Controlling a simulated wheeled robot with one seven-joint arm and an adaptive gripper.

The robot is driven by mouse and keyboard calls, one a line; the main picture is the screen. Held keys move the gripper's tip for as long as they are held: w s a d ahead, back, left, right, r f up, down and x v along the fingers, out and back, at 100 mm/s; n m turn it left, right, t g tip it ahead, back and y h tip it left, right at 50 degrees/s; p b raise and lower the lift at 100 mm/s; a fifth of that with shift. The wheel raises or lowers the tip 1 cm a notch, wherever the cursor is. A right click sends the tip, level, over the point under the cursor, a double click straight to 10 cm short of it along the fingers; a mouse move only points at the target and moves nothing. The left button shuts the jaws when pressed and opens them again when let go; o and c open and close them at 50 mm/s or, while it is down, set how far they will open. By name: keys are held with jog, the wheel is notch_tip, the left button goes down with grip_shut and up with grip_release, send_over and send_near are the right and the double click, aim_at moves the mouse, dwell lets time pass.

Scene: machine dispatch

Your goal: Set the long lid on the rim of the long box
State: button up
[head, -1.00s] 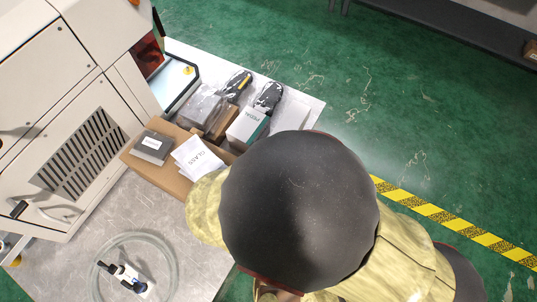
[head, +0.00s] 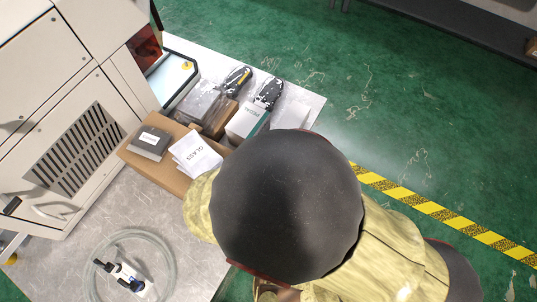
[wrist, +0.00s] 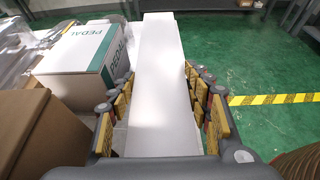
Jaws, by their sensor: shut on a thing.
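A long, flat white piece, which looks like the long lid (wrist: 160,60), runs forward between the fingers of my gripper (wrist: 158,82) in the wrist view. My gripper is shut on its two long sides, near its close end. The piece's far end reaches toward the green floor, right of the PEDAL box. I cannot make out the long box as a separate thing in either view. In the head view my own arm covers my gripper and the held piece.
The white-and-green PEDAL box (wrist: 85,60) is close left of my fingers. A brown carton (wrist: 35,130) is nearer left. In the head view, a cardboard tray (head: 175,182) bears a grey box (head: 149,142) and GLASS packets (head: 195,155). A coiled hose (head: 130,235) lies on the table.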

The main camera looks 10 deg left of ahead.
jog(key=shift+f, duration=0.45)
dwell(0.5)
jog(key=o, duration=1.2)
jog(key=shift+c, duration=0.2)
jog(key=shift+o, duration=0.3)
notch_tip(320, 180, up, 10)
